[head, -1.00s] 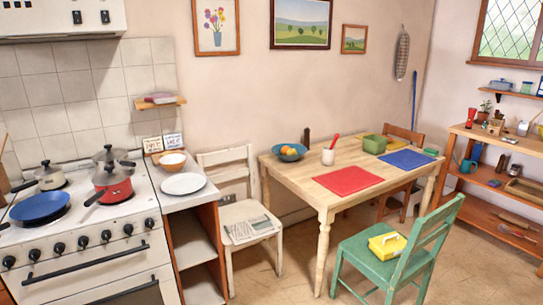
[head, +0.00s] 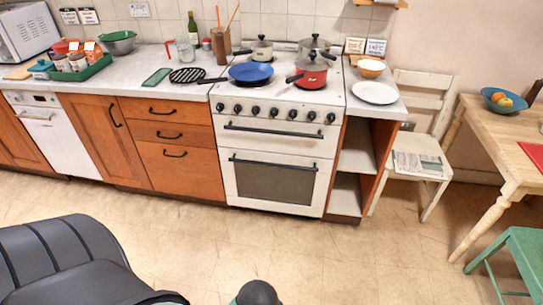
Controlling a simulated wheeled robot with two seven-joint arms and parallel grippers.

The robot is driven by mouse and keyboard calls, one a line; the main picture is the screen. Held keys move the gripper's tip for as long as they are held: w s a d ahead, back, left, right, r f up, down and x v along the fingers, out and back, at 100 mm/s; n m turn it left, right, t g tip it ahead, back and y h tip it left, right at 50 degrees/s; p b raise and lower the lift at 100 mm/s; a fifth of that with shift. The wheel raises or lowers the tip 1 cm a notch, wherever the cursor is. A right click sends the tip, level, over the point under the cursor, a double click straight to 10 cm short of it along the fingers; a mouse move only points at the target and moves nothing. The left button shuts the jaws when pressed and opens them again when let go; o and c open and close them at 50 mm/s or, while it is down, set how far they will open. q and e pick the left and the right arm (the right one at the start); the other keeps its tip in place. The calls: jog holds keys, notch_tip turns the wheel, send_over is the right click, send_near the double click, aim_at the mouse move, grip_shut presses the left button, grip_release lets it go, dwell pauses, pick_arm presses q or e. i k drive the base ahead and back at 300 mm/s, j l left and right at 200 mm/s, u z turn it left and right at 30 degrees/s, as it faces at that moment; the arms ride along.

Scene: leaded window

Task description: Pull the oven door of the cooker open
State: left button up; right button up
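The white cooker (head: 276,104) stands in the middle of the head view, at the right end of the counter. Its oven door (head: 250,195) is the lower of two front doors, with a dark glass window (head: 274,183). The oven door is shut. A long dark bar handle (head: 273,163) runs across its top edge. The upper door (head: 252,142), with its own dark handle (head: 272,130), is also shut, below a row of black knobs. Neither gripper shows in the head view, so their distance from the handle cannot be seen.
A blue pan (head: 251,72), a red pot (head: 312,75) and other pans stand on the hob. Orange drawers (head: 170,156) are left of the cooker, an open shelf unit (head: 355,165) right. A white chair (head: 420,140) stands further right. Tiled floor (head: 290,245) before the cooker is clear.

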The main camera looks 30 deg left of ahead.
aim_at(260, 180)
jog(key=u, duration=1.05)
